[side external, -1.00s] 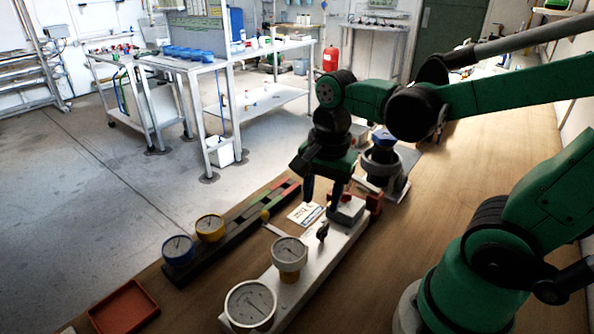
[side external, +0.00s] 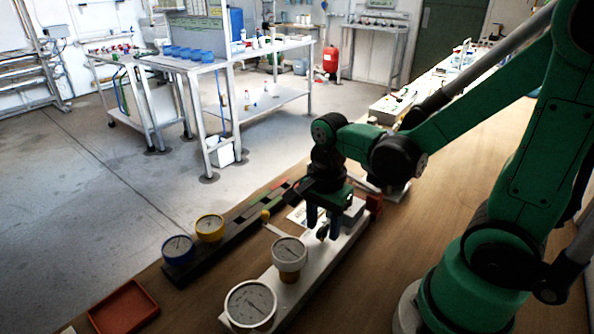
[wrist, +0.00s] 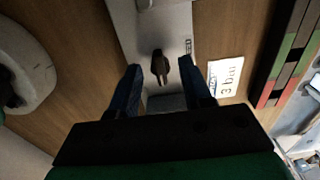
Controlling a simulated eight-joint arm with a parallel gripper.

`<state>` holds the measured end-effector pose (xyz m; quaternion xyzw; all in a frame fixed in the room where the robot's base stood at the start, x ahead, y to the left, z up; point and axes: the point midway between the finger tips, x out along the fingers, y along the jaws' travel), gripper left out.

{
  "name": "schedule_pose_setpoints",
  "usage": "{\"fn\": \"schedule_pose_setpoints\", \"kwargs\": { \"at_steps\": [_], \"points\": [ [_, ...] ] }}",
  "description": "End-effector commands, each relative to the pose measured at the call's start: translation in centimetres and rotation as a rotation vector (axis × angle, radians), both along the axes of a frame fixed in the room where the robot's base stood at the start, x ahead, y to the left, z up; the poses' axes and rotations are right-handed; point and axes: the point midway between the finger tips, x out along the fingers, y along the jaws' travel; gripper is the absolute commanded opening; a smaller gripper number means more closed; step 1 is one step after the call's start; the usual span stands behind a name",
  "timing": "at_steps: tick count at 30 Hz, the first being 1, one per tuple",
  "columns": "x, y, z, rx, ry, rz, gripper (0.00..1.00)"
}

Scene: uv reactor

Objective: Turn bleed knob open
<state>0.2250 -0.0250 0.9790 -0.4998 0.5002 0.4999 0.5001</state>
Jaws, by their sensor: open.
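The small dark knob (wrist: 160,66) sits on a pale plate (wrist: 178,20), and its lever lies roughly along the plate in the wrist view. In the side view the knob (side external: 321,232) is partly hidden by my fingers. My gripper (side external: 323,230) is open, pointing down over the plate. In the wrist view its two blue fingers stand on either side of the knob, with a gap on each side. I cannot tell how far the fingertips are above the plate.
A card reading "3 bar" (wrist: 226,76) lies beside the plate. A dark rail (side external: 233,233) with coloured segments carries a blue gauge (side external: 177,251) and a yellow gauge (side external: 210,228). A red tray (side external: 124,308) lies near the front.

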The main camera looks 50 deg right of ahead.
Motion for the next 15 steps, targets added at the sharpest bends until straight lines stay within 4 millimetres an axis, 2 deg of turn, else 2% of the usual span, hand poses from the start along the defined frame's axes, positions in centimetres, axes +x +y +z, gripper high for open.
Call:
{"fn": "schedule_pose_setpoints", "kwargs": {
  "at_steps": [5,9,10,15],
  "points": [
    [0.0,0.0,0.0,0.0,0.0,0.0,0.43],
    [0.0,0.0,0.01,0.0,0.0,0.0,0.04],
    [0.0,0.0,0.01,0.0,0.0,0.0,0.0],
    [-0.01,0.0,0.02,0.0,0.0,0.0,0.0]
  ]
}}
